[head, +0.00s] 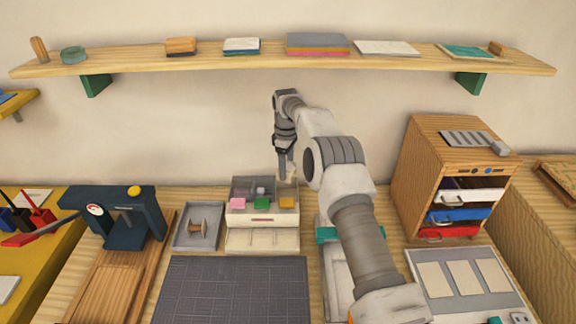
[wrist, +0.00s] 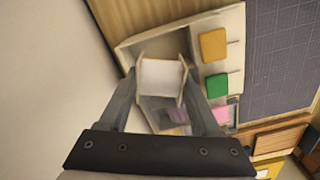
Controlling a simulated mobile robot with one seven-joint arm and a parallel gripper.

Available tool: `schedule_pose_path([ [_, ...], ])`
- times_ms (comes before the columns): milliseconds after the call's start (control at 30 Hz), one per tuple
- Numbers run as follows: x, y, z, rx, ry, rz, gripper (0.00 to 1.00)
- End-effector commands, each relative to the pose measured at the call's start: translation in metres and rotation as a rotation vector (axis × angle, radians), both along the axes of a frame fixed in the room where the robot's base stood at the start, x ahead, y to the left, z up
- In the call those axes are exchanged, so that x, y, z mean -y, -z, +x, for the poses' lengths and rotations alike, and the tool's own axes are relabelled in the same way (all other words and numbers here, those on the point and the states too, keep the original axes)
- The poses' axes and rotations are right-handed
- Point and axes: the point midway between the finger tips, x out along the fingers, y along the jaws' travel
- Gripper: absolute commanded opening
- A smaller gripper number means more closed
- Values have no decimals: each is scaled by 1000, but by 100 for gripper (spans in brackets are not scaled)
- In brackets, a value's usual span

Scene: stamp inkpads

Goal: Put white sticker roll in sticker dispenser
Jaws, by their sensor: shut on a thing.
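My gripper (wrist: 160,82) is shut on the white sticker roll (wrist: 161,76), a white drum between two pale flanges, with one finger at each side. It holds the roll over a compartment at the back of the sticker dispenser (wrist: 150,41). I cannot tell whether the roll touches the dispenser. In the head view my gripper (head: 287,168) points down at the back right of the dispenser (head: 262,239), and the roll is hard to make out. Orange (wrist: 213,45), green (wrist: 217,85) and pink (wrist: 221,113) stickers show along the dispenser's front.
A grey tray (head: 184,243) with a wooden spool-shaped thing stands left of the dispenser. A dark mat (head: 235,290) lies in front. A wooden drawer cabinet (head: 425,150) stands at the right, and a shelf (head: 220,62) hangs above.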

Motion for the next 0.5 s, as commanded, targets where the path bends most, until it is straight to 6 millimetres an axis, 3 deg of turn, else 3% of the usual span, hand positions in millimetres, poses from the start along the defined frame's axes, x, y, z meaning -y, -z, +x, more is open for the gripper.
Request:
schedule_pose_path([
  [267,0,8,1,-1,-6,0,8],
  [500,0,27,1,-1,-5,0,8],
])
